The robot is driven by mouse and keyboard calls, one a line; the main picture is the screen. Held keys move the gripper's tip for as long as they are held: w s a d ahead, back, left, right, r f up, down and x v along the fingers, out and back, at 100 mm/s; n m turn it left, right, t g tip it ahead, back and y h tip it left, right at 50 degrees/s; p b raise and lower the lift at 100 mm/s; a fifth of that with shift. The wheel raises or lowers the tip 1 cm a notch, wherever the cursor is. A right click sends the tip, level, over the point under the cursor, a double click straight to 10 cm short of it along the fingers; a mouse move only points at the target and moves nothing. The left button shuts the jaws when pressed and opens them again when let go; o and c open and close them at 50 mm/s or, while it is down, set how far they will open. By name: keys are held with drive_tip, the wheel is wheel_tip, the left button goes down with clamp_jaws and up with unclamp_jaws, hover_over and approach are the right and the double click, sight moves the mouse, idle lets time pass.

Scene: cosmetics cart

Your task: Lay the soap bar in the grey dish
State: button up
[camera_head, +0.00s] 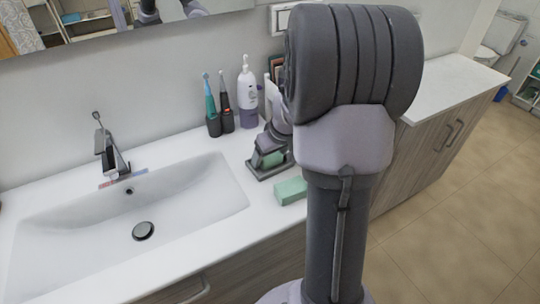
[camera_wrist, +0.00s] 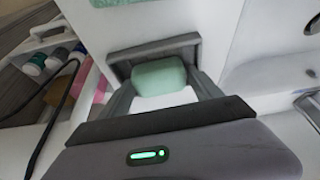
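The soap bar (camera_wrist: 160,75) is pale green and sits between the two grey fingers of my gripper (camera_wrist: 163,88) in the wrist view. In the head view the soap (camera_head: 272,158) shows low between the fingers of my gripper (camera_head: 270,150). The grey dish (camera_head: 264,175) is on the counter directly under them, right of the sink; its rim also shows in the wrist view (camera_wrist: 152,49). The soap is within the dish's outline. I cannot tell whether it rests on the dish's floor. My gripper appears closed on its sides.
A green block (camera_head: 291,190) lies on the counter just in front of the dish. Two electric toothbrushes (camera_head: 213,118) and a white-and-purple pump bottle (camera_head: 247,95) stand behind, by the wall. The sink (camera_head: 90,235) is to the left. My arm hides the counter's right part.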

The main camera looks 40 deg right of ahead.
drive_tip(key=shift+r, duration=0.1)
drive_tip(key=d+p+v, duration=0.1)
drive_tip(key=p+v, duration=0.4)
drive_tip(key=v, duration=0.6)
drive_tip(key=a+r, duration=0.3)
drive_tip(key=a, duration=0.4)
drive_tip(key=a+r, duration=0.4)
drive_tip(key=a, duration=0.3)
drive_tip(key=s+a+r+m+t+y, duration=0.1)
drive_tip(key=s+a+r+m+y, duration=0.1)
drive_tip(key=s+a, duration=1.1)
drive_tip(key=a, duration=0.3)
drive_tip(key=shift+s+a+r+y, duration=0.3)
drive_tip(key=shift+a+y, duration=0.1)
